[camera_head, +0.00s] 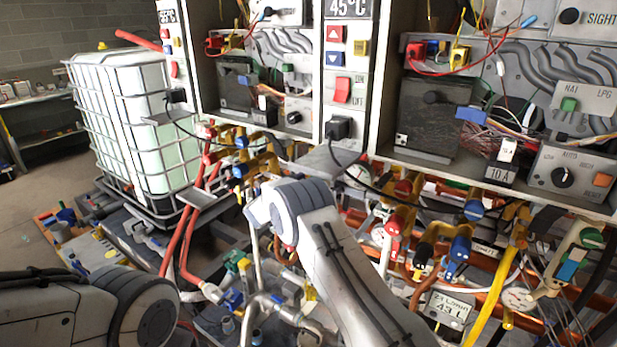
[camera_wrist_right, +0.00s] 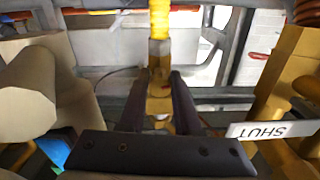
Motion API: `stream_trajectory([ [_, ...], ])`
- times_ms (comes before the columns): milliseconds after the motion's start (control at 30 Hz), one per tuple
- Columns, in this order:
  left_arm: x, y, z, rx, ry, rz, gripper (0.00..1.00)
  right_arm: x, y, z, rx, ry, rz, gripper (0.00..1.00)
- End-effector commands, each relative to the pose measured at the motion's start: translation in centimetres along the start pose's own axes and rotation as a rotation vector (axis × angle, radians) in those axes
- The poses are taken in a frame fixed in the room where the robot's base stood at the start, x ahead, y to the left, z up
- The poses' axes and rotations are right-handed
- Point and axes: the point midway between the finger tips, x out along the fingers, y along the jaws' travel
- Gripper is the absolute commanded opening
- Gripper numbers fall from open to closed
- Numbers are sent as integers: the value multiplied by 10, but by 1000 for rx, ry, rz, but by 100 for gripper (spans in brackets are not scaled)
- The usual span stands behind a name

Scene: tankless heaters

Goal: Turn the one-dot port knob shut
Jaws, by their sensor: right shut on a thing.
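In the right wrist view my right gripper (camera_wrist_right: 160,98) has its two dark fingers closed on either side of a brass-yellow knob (camera_wrist_right: 159,104). A yellow ribbed hose (camera_wrist_right: 159,20) rises behind the knob. No dot mark can be made out on the knob.
Brass valve parts (camera_wrist_right: 292,85) stand close on the right of the fingers, and a cream rounded body (camera_wrist_right: 30,90) on the left. In the head view, red knobs (camera_head: 393,224), blue knobs (camera_head: 460,247) and pipes crowd below the heater cabinets. A caged white tank (camera_head: 135,120) stands left.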

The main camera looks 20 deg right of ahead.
Motion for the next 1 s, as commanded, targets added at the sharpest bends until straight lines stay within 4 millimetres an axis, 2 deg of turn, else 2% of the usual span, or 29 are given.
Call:
stream_trajectory([
  [167,5,0,0,0,0,0,50,0,0,1,23,0,0,0],
  [367,20,-2,1,0,0,0,50,0,0,4,109,0,0,0],
  [1000,103,-8,6,0,0,0,50,-1,0,5,683,1,0,0],
])
